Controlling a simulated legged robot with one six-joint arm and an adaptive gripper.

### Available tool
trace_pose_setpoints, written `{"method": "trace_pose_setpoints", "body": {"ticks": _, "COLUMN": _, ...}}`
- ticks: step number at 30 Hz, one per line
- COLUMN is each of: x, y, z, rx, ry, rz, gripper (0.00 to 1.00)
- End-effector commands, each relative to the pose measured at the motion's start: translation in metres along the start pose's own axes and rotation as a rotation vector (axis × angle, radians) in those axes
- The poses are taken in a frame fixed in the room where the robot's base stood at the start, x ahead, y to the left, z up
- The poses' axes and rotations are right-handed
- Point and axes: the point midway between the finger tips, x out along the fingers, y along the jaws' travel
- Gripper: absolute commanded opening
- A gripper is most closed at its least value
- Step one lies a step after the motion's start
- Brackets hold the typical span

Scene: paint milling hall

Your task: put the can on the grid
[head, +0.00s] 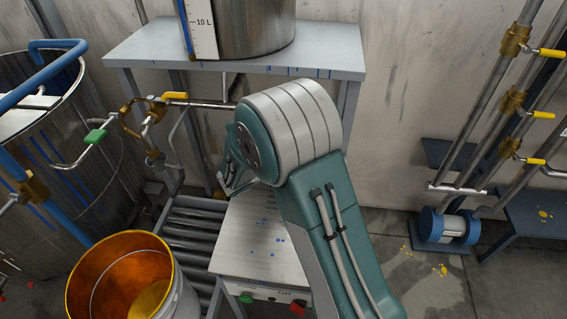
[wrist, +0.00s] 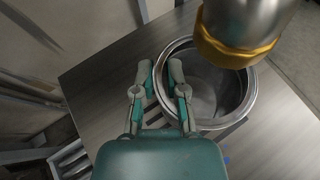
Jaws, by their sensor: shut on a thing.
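The can (wrist: 250,104) is an open metal can with a bright rim, seen from above in the wrist view. Its inside looks empty and grey. My gripper (wrist: 160,76) is shut on the can's left wall, with one finger outside and the other over the inside. Dark slots of what looks like the grid (wrist: 153,118) show beside and below the can on a grey surface. I cannot tell whether the can touches it. In the head view my arm hides the can, and only part of my gripper (head: 233,185) shows.
A metal spout with a brass-coloured end (wrist: 235,52) hangs over the can's upper right. In the head view, an orange-lined bucket (head: 172,296) stands at lower left, beside rollers (head: 190,238) and a paint-spotted bench (head: 240,250). A shelf (head: 330,60) holds a large vessel (head: 250,25).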

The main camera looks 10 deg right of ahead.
Motion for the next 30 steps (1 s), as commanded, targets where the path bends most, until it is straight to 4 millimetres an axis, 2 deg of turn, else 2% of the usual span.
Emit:
{"method": "trace_pose_setpoints", "body": {"ticks": 3, "x": 0.005, "y": 0.000, "z": -0.013, "rx": -0.001, "ry": -0.001, "rz": 0.000, "gripper": 0.00}}
{"method": "trace_pose_setpoints", "body": {"ticks": 11, "x": 0.006, "y": -0.001, "z": -0.013, "rx": 0.003, "ry": 0.000, "rz": 0.001, "gripper": 0.00}}
{"method": "trace_pose_setpoints", "body": {"ticks": 12, "x": 0.007, "y": -0.001, "z": -0.014, "rx": 0.003, "ry": 0.000, "rz": 0.001, "gripper": 0.25}}
{"method": "trace_pose_setpoints", "body": {"ticks": 14, "x": 0.007, "y": -0.002, "z": -0.013, "rx": 0.003, "ry": 0.001, "rz": 0.001, "gripper": 0.50}}
{"method": "trace_pose_setpoints", "body": {"ticks": 25, "x": 0.005, "y": 0.000, "z": -0.013, "rx": 0.002, "ry": -0.001, "rz": 0.001, "gripper": 0.50}}
{"method": "trace_pose_setpoints", "body": {"ticks": 30, "x": -0.013, "y": 0.001, "z": -0.013, "rx": 0.001, "ry": -0.001, "rz": 0.005, "gripper": 0.50}}
